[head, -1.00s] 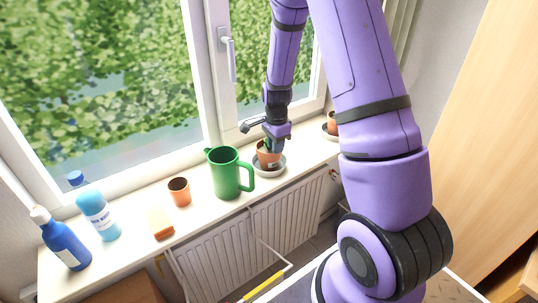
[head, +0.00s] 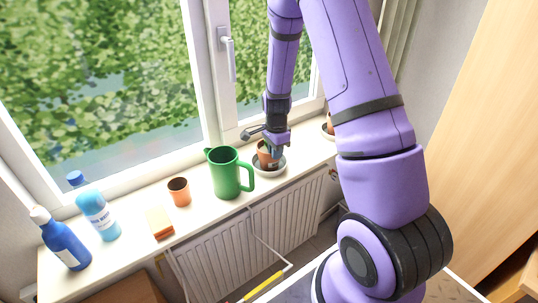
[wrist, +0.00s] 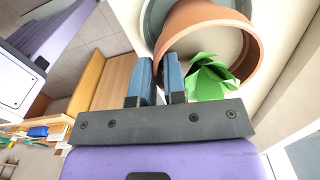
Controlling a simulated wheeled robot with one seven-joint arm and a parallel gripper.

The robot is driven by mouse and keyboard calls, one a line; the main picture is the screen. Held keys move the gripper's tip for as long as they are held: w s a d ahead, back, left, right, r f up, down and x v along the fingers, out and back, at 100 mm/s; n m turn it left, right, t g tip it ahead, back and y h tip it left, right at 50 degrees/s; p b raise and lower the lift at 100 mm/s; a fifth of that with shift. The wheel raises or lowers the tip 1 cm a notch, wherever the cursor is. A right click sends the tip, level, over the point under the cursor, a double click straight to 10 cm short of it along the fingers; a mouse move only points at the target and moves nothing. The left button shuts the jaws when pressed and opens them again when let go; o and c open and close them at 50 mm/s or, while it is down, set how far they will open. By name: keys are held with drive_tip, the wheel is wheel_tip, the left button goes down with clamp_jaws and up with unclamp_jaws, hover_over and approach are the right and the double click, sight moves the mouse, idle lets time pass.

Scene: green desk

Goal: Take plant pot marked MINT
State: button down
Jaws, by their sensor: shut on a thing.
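A terracotta pot (head: 264,157) is at the right part of the windowsill, over a grey saucer (head: 277,171). My gripper (head: 275,152) comes down from above and is shut on the pot's wall. In the wrist view the pot (wrist: 246,58) shows with its rim between the two blue fingers of my gripper (wrist: 160,75). Green leaves (wrist: 208,82) show inside the pot. No lettering is readable on it. I cannot tell whether it rests on the saucer. A second terracotta pot (head: 330,123) stands farther right, partly hidden by my arm.
A green jug (head: 226,174) stands close left of the held pot. The window (head: 110,85) is behind; a radiator (head: 225,245) is below.

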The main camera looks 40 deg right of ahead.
drive_tip(key=shift+r, duration=2.45)
